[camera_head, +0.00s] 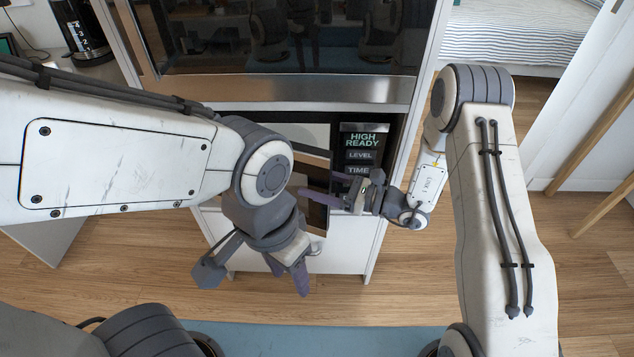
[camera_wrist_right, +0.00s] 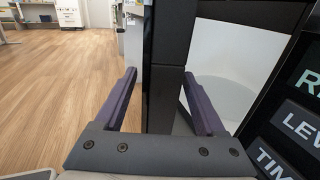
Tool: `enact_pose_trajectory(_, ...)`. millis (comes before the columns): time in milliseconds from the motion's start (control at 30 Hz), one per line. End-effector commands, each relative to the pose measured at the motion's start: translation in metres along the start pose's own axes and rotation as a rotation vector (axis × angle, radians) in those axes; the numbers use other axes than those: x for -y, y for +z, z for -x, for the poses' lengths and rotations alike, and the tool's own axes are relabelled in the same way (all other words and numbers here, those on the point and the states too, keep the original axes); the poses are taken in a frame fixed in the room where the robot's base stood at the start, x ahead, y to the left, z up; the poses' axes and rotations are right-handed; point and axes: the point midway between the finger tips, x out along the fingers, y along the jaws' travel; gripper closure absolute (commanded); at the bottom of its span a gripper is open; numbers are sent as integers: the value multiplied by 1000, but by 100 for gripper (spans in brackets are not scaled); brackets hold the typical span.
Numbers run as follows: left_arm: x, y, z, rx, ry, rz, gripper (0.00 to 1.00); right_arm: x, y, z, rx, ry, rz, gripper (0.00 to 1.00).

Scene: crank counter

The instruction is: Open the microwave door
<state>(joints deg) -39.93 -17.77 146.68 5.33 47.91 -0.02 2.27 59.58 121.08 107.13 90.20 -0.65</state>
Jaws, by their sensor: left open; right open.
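The microwave is built into the white cabinet under the large oven. Its black control panel (camera_head: 359,155) shows "HIGH READY", "LEVEL" and "TIME", and also appears at the right of the wrist view (camera_wrist_right: 290,130). The dark microwave door (camera_head: 317,168) stands partly open; pale interior (camera_wrist_right: 228,65) shows between door and panel in the wrist view. My right gripper (camera_head: 330,196) is open, its purple fingers on either side of the door's dark edge (camera_wrist_right: 163,95); contact cannot be told. My left gripper (camera_head: 287,279) is open and empty, low in front of the cabinet.
The large oven (camera_head: 290,89) sits above the microwave. My left forearm hides part of the microwave in the head view. Wooden floor (camera_head: 420,280) is open around the cabinet, with a blue mat (camera_head: 310,340) in front. A striped bed (camera_head: 520,35) is at back right.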

Motion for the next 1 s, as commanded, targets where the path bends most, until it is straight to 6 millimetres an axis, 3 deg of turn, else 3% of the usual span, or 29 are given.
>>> enact_pose_trajectory(33, 0, 0, 0, 0, 0, 0, 50, 0, 0, 0, 0, 0, 0, 28)
enact_pose_trajectory(200, 0, 0, 0, 0, 0, 0, 50, 0, 0, 0, 0, 0, 0, 93)
enact_pose_trajectory(233, 0, 0, 0, 0, 0, 0, 50, 0, 0, 1, 0, 0, 0, 100)
enact_pose_trajectory(1000, 0, 0, 0, 0, 0, 0, 50, 0, 0, 1, 0, 0, -1, 100)
